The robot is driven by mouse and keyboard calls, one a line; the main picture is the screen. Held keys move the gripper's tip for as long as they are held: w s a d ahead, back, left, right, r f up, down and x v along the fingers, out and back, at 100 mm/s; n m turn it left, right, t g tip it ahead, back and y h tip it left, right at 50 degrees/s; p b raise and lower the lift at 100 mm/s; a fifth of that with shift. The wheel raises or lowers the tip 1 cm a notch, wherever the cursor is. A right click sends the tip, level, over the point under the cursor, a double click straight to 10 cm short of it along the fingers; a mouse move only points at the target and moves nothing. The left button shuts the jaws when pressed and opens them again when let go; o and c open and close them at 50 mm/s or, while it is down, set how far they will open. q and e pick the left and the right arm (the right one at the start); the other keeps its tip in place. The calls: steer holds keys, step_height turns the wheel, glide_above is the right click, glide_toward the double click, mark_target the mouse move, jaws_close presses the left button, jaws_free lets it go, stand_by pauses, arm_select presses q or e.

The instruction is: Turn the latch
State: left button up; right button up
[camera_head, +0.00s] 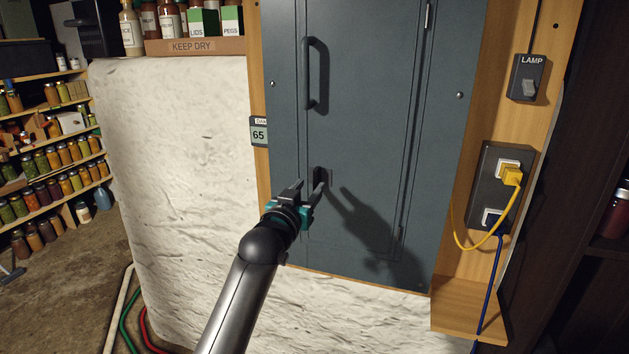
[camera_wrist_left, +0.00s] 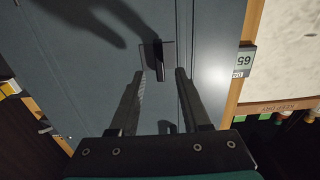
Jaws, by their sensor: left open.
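A grey-blue metal cabinet door (camera_head: 370,130) fills the middle of the head view. Its small dark latch (camera_head: 319,176) sits low on the door's left side, below a long bar handle (camera_head: 308,75). My left gripper (camera_head: 309,187) points at the latch from the front, and its fingertips partly cover it. In the left wrist view the latch (camera_wrist_left: 158,60) is a short dark bar just beyond and between the two open fingers (camera_wrist_left: 161,74). The fingers look apart from it, with nothing held. My right gripper is not in view.
A yellow plug (camera_head: 512,176) and cable are in an outlet box right of the cabinet, under a lamp switch (camera_head: 527,80). A "65" gauge (camera_head: 259,134) hangs at the cabinet's left edge. A white rough wall (camera_head: 180,150) and jar shelves stand left.

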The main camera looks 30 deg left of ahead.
mark_target(315, 180)
arm_select(q)
steer(key=shift+x, duration=2.15)
steer(key=shift+c, duration=0.4)
jaws_close()
